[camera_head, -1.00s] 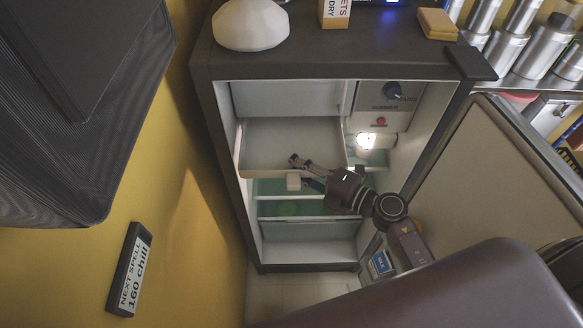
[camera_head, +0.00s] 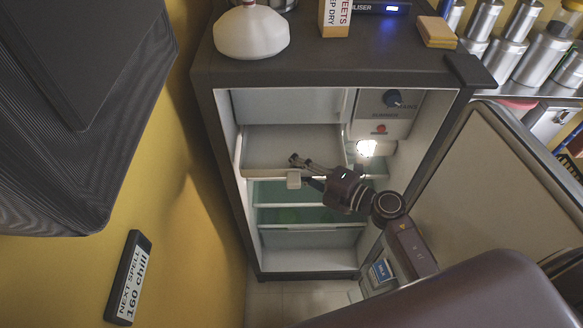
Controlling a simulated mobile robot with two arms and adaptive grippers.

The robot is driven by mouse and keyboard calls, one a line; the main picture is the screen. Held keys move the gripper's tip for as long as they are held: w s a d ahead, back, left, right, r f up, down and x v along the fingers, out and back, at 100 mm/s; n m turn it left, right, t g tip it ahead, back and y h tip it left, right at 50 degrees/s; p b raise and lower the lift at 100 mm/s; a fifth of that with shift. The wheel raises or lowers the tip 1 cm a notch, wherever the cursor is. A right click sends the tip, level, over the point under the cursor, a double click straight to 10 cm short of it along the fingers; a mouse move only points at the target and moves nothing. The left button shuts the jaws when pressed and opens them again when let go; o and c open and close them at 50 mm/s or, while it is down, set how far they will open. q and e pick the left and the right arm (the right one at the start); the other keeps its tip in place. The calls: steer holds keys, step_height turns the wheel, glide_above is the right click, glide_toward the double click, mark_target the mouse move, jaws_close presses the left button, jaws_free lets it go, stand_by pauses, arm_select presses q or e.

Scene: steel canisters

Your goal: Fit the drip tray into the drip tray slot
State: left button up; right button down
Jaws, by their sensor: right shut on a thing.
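The drip tray (camera_head: 275,150) is a shallow grey-beige tray in the upper part of the open fridge, below the pale freezer panel. A small pale tab (camera_head: 293,179) stands at its front edge. My right gripper (camera_head: 299,165) reaches in from the right and is shut on the tray's front edge, beside the tab. The drip tray slot is at the tray's level. The tray hides most of it, so I cannot tell how deep the tray sits. My left gripper is not in view.
Glass shelves (camera_head: 300,214) lie below the tray. The open fridge door (camera_head: 500,180) stands on the right. A white jug (camera_head: 251,33) stands on top.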

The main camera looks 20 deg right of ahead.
mark_target(291, 135)
steer(key=shift+w+d+b, duration=0.15)
steer(key=shift+w+d, duration=0.1)
steer(key=shift+w, duration=0.65)
steer(key=shift+w+d+b, duration=0.2)
steer(key=shift+w+d, duration=0.05)
steer(key=shift+w, duration=0.6)
steer(key=shift+w+d+b, duration=0.15)
steer(key=shift+w+d, duration=0.1)
steer(key=shift+w, duration=0.65)
steer(key=shift+w+d+b, duration=0.2)
steer(key=shift+w+b, duration=0.05)
steer(key=shift+w, duration=0.45)
steer(key=shift+w+d+b, duration=0.2)
steer(key=shift+w+b, duration=0.05)
steer(key=shift+w, duration=0.45)
steer(key=shift+w+d+b, duration=0.2)
steer(key=shift+w+b, duration=0.05)
steer(key=shift+w, duration=0.45)
steer(key=shift+w+d+b, duration=0.2)
steer(key=shift+w+b, duration=0.1)
steer(key=shift+w, duration=0.3)
steer(key=shift+w+d+r, duration=0.1)
steer(key=shift+w+r, duration=0.05)
steer(key=shift+w, duration=0.15)
steer(key=shift+s, duration=0.1)
